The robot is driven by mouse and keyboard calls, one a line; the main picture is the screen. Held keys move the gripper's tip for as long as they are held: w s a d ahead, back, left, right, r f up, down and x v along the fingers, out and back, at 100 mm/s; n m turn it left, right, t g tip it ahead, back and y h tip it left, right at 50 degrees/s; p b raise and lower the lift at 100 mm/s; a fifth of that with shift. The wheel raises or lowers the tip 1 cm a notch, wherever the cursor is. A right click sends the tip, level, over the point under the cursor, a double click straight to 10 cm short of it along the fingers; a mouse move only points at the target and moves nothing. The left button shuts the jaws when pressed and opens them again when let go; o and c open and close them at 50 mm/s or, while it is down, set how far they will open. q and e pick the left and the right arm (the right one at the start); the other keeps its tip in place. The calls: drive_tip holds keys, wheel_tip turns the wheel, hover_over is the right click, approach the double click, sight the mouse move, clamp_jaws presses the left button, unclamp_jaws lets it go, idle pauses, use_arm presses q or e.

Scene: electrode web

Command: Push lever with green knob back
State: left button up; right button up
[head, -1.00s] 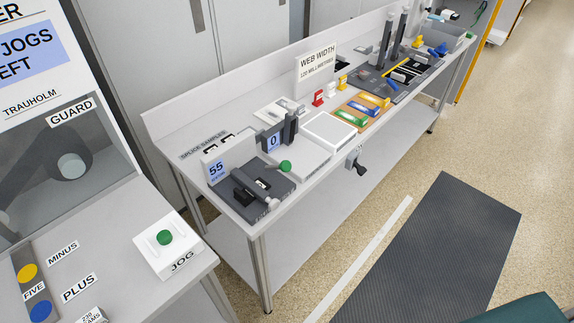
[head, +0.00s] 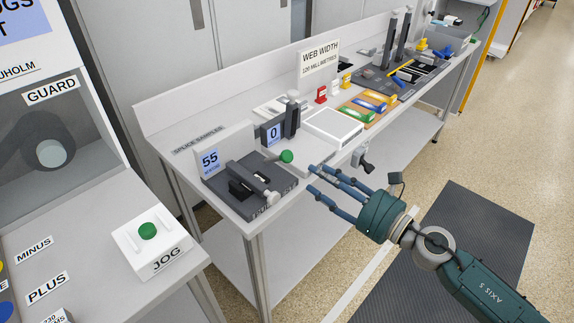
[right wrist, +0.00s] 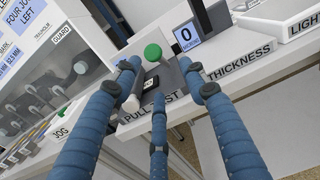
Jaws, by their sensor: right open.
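The lever's round green knob (head: 286,156) sits at the right side of the dark grey pull test device (head: 240,188), near the table's front edge. My right gripper (head: 314,181) is open and empty, its blue fingers pointing left toward the device from just in front of the table. In the right wrist view the green knob (right wrist: 153,52) shows just beyond the spread fingertips (right wrist: 160,78), apart from them as far as I can tell. The lever's shaft is mostly hidden behind the knob. My left gripper is not in view.
A display reading 55 (head: 210,162) stands behind the device; another reading 0 (head: 274,134) is to its right. A white JOG box (head: 150,242) with a green button is on the left bench. The floor in front is open.

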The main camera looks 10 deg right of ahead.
sight(290, 158)
drive_tip(key=shift+n, duration=0.3)
drive_tip(key=p+x, duration=0.1)
drive_tip(key=x, duration=0.2)
drive_tip(key=r+p+x, duration=0.1)
drive_tip(key=x, duration=0.2)
drive_tip(key=p+x, duration=0.1)
drive_tip(key=x, duration=0.2)
drive_tip(key=shift+a+r+p, duration=0.15)
drive_tip(key=shift+a+p, duration=0.25)
drive_tip(key=shift+a, duration=0.15)
drive_tip(key=shift+w+a+y, duration=0.3)
drive_tip(key=shift+w+a, duration=0.05)
drive_tip(key=shift+w, duration=0.2)
clamp_jaws()
